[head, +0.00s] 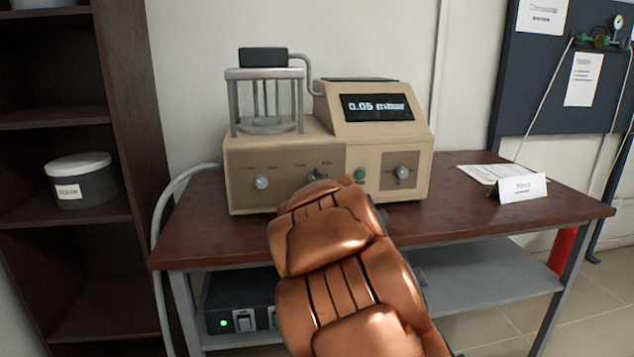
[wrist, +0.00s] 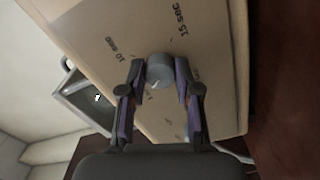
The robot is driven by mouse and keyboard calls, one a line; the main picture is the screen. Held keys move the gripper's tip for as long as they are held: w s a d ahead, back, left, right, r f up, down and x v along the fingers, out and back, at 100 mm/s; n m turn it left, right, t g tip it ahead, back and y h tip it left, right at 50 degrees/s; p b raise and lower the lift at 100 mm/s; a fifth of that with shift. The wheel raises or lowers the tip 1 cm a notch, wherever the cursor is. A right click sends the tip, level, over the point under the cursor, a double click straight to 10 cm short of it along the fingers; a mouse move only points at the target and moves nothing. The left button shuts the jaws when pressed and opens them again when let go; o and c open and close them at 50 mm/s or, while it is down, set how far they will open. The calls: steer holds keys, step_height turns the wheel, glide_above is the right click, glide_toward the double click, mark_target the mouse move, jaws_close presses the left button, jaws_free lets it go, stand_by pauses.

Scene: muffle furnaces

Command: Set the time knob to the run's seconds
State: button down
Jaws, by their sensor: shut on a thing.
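The beige instrument (head: 325,150) stands on the brown table, its lit display reading about "0.05 mbar". In the wrist view, a round grey knob (wrist: 160,68) sits between the two fingertips of my gripper (wrist: 160,78), which is shut on it from both sides. Printed marks by the knob read "10 sec" (wrist: 126,49) and "15 sec" (wrist: 180,18). A small pale mark shows near the knob's lower edge; its exact pointing is hard to tell. In the head view my copper-coloured arm covers most of the gripper and this knob.
On the same front are a left knob (head: 261,182), a green button (head: 360,174) and a right knob (head: 401,172). A glass chamber (head: 265,100) stands on top at left. A dark shelf (head: 90,120) stands left.

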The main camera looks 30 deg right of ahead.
steer(key=shift+a+f+m+b, duration=0.1)
steer(key=shift+m+b, duration=0.4)
steer(key=shift+m, duration=3.4)
steer(key=shift+a+f+m+b, duration=0.1)
steer(key=shift+m+b, duration=0.35)
steer(key=shift+m, duration=3.45)
steer(key=c, duration=0.8)
jaws_free()
steer(key=shift+d+r, duration=0.1)
